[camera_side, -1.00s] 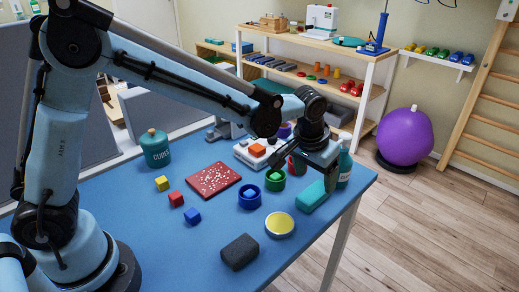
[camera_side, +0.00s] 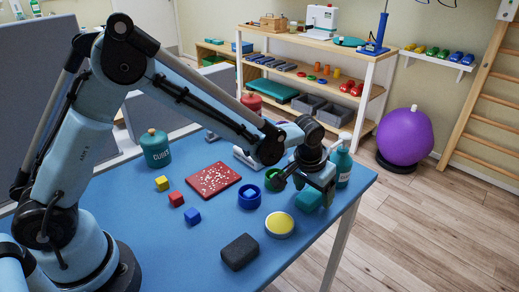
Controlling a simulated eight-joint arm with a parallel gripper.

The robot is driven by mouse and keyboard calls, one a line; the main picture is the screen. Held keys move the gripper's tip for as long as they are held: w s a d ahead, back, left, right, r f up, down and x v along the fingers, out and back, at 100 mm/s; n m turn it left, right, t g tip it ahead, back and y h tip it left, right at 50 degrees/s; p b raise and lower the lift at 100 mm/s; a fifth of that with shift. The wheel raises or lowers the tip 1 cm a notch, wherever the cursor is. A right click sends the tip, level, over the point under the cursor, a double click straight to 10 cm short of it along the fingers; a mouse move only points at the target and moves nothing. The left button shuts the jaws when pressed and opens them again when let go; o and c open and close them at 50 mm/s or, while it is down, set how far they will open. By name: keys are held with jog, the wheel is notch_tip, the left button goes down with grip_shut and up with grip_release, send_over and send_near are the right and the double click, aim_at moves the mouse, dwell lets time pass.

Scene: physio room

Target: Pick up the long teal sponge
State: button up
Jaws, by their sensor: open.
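The long teal sponge (camera_side: 307,200) lies on the blue table (camera_side: 190,250) near its right edge. Its near end shows; its far part is hidden behind my gripper. My gripper (camera_side: 315,190) is open, pointing down over the far part of the sponge, with its fingers low around it. I cannot tell whether either finger touches the sponge.
A teal pump bottle (camera_side: 342,168) stands close behind my gripper. A green ring (camera_side: 270,184), a blue ring (camera_side: 249,198) and a yellow-topped tin (camera_side: 279,224) are left of the sponge. A dark grey block (camera_side: 240,252) lies nearer the front. The table's right edge is close.

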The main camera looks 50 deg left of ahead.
jog(key=shift+f, duration=0.25)
dwell(0.3)
jog(key=c, duration=1)
